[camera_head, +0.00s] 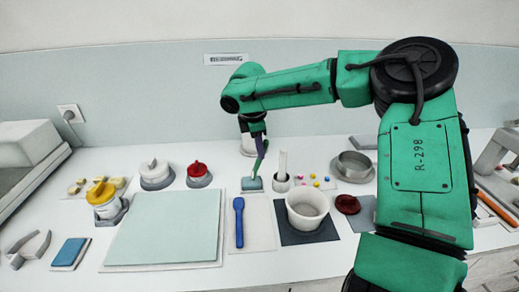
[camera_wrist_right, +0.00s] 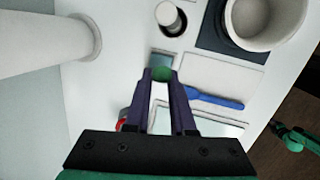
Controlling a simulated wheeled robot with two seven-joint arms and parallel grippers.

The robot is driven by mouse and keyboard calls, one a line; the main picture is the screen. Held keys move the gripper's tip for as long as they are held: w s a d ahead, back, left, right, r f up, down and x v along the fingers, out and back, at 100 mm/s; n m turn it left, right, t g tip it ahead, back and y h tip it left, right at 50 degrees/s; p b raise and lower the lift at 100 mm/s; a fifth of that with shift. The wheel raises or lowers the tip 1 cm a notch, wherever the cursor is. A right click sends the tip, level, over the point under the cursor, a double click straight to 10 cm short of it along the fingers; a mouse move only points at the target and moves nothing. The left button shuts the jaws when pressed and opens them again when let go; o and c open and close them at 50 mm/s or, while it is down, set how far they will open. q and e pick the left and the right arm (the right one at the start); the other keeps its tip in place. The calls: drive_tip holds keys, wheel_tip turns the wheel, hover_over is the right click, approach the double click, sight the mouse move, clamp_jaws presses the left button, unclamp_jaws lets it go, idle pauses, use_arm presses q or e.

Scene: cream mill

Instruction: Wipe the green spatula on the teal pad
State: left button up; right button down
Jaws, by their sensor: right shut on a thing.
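My right gripper (camera_head: 258,137) is shut on the green spatula (camera_head: 260,158) above the back middle of the counter. The spatula hangs down, slightly tilted, with its lower end at the small teal pad (camera_head: 251,184). I cannot tell whether it touches the pad. In the right wrist view, the spatula's green part (camera_wrist_right: 162,74) shows between the dark fingers, with the teal pad (camera_wrist_right: 161,59) just beyond. A small green and dark piece at that view's right edge looks like my left gripper (camera_wrist_right: 278,127); its jaws are too small to read.
A white holder with a pale stick (camera_head: 282,180) stands just right of the pad. A white bowl (camera_head: 306,208) on a dark mat and a blue spatula (camera_head: 239,222) are in front. A large pale board (camera_head: 165,228) lies left, with red-topped (camera_head: 197,172) and white jars behind it.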

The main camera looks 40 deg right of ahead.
drive_tip(key=shift+f, duration=0.35)
idle(0.6)
drive_tip(key=shift+f+p, duration=0.1)
drive_tip(key=shift+p, duration=0.45)
idle(1.4)
